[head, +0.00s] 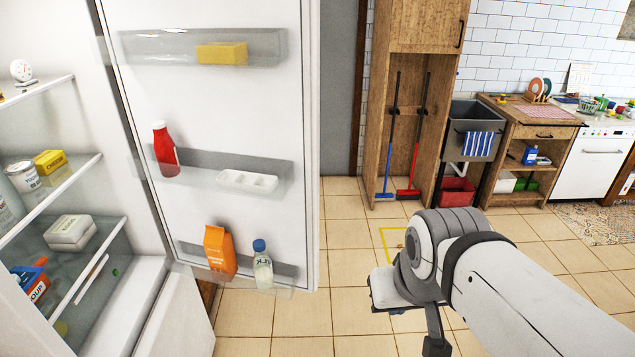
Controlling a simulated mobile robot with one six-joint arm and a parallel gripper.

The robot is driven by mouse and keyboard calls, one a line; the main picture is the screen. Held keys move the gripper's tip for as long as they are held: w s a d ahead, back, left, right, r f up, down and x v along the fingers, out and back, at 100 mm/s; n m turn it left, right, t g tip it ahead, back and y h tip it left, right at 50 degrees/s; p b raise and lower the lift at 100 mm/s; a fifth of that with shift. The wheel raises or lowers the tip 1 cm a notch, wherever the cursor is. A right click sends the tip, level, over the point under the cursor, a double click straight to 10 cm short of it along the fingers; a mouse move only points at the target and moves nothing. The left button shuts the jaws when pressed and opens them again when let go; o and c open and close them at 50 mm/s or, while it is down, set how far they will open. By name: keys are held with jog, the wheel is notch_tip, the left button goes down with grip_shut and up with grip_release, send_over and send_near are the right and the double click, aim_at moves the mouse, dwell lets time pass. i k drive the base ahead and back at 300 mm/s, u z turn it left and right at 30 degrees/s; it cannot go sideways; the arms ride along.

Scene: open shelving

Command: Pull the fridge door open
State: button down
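The fridge door (215,110) stands wide open in the head view, its inner side facing me. Its shelves hold a yellow block (222,53), a red bottle (165,150), a white tray (247,181), an orange carton (219,252) and a milk bottle (262,265). The fridge interior (110,225) is exposed at the left, with food on its shelves. My arm comes in from the lower right, and its end is to the right of the door, apart from it in the picture. The fingers of my gripper cannot be made out. The door's outer side and handle are hidden.
A tall wooden cabinet (378,120) with a red and a blue broom stands behind. A grey sink (474,129), a wooden counter (530,115) and a white stove (592,165) line the back right. Tiled floor (350,310) between the door and my arm is clear.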

aim_at(260, 114)
jog(key=i, duration=0.95)
